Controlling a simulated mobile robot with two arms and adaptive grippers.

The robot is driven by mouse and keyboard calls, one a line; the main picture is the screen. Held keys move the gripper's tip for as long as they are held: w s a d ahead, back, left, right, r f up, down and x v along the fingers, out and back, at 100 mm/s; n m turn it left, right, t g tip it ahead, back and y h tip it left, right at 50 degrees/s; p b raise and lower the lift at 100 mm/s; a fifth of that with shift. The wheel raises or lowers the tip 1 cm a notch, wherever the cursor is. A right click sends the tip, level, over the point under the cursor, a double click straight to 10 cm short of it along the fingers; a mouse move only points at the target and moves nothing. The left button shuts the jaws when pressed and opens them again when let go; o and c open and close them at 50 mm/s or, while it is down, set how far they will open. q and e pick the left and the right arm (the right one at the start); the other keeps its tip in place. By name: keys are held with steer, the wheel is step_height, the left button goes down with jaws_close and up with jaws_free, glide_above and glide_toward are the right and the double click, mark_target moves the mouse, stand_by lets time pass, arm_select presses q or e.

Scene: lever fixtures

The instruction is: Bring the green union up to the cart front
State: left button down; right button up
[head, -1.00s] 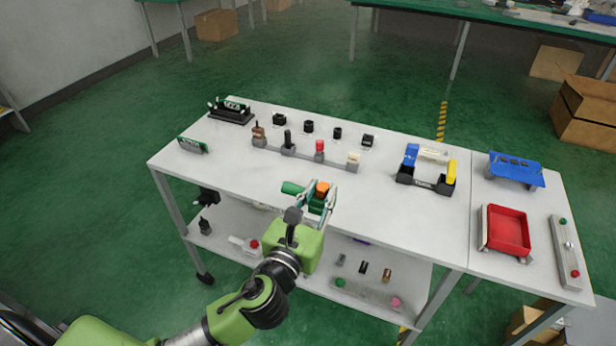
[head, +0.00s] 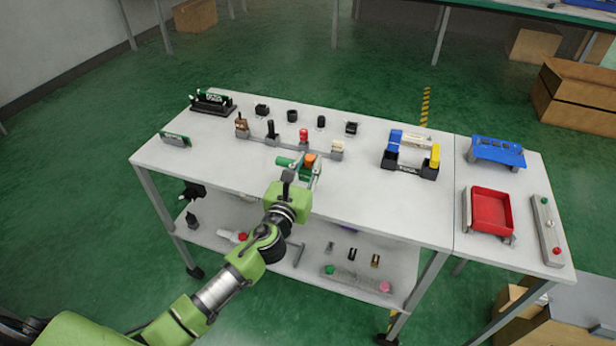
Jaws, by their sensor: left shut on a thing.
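The green union (head: 285,162) is a short green tubular piece beside an orange part (head: 310,159). My left gripper (head: 305,170) is shut on the union, in front of the lever row over the white cart top (head: 358,205). Its fingers hide part of the union. I cannot tell whether the union touches the top or hangs just above it. My right gripper is not in view.
A row of levers (head: 271,130) with brown, black, red and cream knobs stands just behind the union. A blue-yellow holder (head: 397,143) and a red tray (head: 491,210) are to the right. The front middle of the top is clear.

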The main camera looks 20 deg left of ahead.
mark_target(306, 178)
arm_select(q)
steer(key=shift+w+a+f, duration=0.1)
steer(key=shift+w+f, duration=0.4)
steer(key=shift+f, duration=0.15)
steer(key=shift+w+f+b, duration=0.1)
steer(key=shift+f+b, duration=0.9)
steer(key=shift+f, duration=0.5)
steer(key=shift+f, duration=0.15)
steer(key=c, duration=1.8)
jaws_free()
steer(key=shift+o, duration=0.2)
steer(key=s, duration=1.2)
steer(key=shift+a+b, duration=0.15)
steer(key=shift+b, duration=0.15)
